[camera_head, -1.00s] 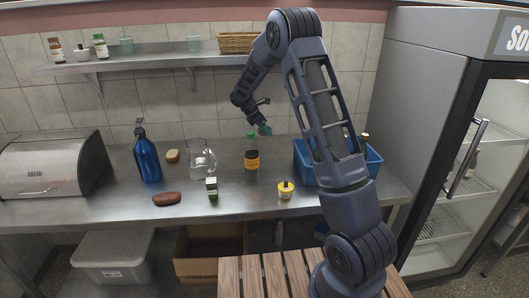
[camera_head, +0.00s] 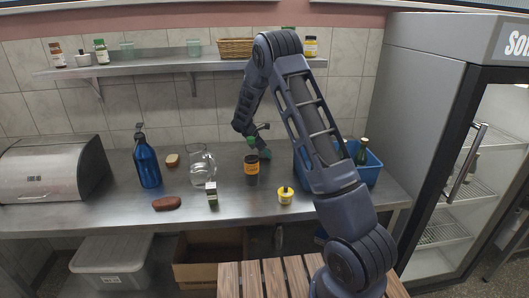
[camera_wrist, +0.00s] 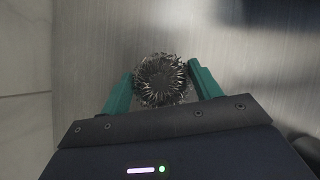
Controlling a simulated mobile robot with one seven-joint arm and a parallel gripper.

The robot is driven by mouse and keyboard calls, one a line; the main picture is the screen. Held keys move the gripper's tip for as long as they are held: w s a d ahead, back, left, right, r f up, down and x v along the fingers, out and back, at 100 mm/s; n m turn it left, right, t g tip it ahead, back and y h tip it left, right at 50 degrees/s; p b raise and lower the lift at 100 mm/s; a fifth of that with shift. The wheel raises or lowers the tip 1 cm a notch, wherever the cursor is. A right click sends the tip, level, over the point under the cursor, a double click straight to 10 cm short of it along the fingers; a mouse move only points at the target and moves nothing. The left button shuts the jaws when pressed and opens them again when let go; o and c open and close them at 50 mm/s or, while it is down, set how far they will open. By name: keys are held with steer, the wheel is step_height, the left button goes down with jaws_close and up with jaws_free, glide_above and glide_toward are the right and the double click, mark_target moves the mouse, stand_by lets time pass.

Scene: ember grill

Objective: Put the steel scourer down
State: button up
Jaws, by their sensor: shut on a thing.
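The steel scourer (camera_wrist: 161,79) is a round tangle of grey metal shavings in the wrist view. It sits between the two green fingers of my gripper (camera_wrist: 160,82), which is shut on it. The brushed steel counter (camera_wrist: 110,50) shows behind it; I cannot tell whether the scourer touches it. In the head view my gripper (camera_head: 262,147) is low over the back of the counter (camera_head: 105,212), behind the dark jar and left of the blue bin. The scourer cannot be made out there.
A dark jar (camera_head: 251,165) stands close in front of my gripper. A glass jug (camera_head: 202,168) is to its left, and a blue bin (camera_head: 372,172) with a green bottle (camera_head: 362,152) to its right. A yellow-labelled pot (camera_head: 285,196) stands nearer. The wall shelf (camera_head: 150,67) is above.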

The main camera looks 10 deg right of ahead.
steer(key=shift+f, duration=0.1)
steer(key=o, duration=1)
steer(key=shift+c, duration=0.2)
steer(key=v, duration=1.2)
steer(key=shift+r, duration=0.25)
